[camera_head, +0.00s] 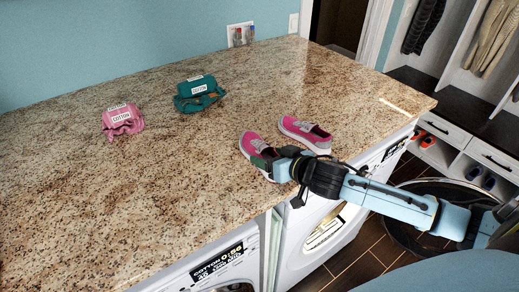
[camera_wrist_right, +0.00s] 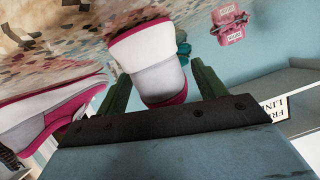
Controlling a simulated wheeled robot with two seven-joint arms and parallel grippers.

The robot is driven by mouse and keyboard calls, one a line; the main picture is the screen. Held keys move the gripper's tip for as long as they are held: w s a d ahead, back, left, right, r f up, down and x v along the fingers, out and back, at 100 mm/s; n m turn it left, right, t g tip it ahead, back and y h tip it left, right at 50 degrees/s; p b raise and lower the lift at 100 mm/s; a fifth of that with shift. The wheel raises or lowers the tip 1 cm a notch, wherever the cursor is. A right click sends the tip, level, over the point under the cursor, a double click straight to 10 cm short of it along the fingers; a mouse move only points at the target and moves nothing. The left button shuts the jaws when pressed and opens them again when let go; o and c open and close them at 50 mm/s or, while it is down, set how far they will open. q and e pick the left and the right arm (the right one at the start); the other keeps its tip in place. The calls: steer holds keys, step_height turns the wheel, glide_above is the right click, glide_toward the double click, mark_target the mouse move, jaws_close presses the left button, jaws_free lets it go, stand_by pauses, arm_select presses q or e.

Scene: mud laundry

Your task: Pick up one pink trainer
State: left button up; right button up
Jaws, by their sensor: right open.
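Two pink trainers with white soles stand side by side near the counter's front edge. The left trainer (camera_head: 252,142) has its heel toward me, partly hidden by my right gripper (camera_head: 266,162). The right trainer (camera_head: 306,132) stands just beside it, apart from the gripper. In the right wrist view the heel of one trainer (camera_wrist_right: 150,62) lies between the two open green fingers of my right gripper (camera_wrist_right: 162,88). The other trainer (camera_wrist_right: 45,120) shows at the left, outside the fingers. I cannot tell whether either finger touches the heel. My left gripper is not in view.
The speckled stone counter (camera_head: 180,170) is mostly clear. A pink cloth bundle (camera_head: 122,119) and a green one (camera_head: 199,94), both labelled cotton, lie farther back. White washing machines (camera_head: 318,240) stand under the front edge. A shoe shelf (camera_head: 455,160) is at the right.

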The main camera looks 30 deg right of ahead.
steer(key=shift+w+f, duration=0.1)
steer(key=c, duration=1.1)
steer(key=shift+c, duration=0.2)
